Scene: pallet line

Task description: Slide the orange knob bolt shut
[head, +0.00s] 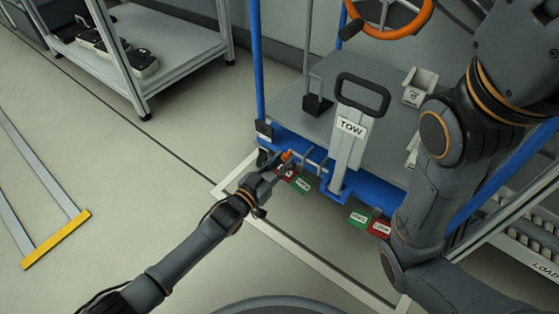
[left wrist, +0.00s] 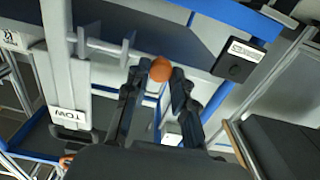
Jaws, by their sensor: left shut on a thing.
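The orange knob (head: 288,155) of the bolt sits at the front left edge of the blue cart frame. In the left wrist view the knob (left wrist: 160,69) is round and lies between the two fingertips. My left gripper (head: 283,163) reaches in from the lower left and is shut on the knob; its fingers (left wrist: 159,77) flank it in the left wrist view. A grey bolt rod with upright brackets (head: 310,161) runs beside the knob. Red (head: 286,173) and green (head: 302,184) labels lie below it.
A grey tow handle marked TOW (head: 350,127) stands right of the bolt. A second green (head: 358,218) and red (head: 380,228) label pair sits farther right. An orange handwheel (head: 390,30) is above.

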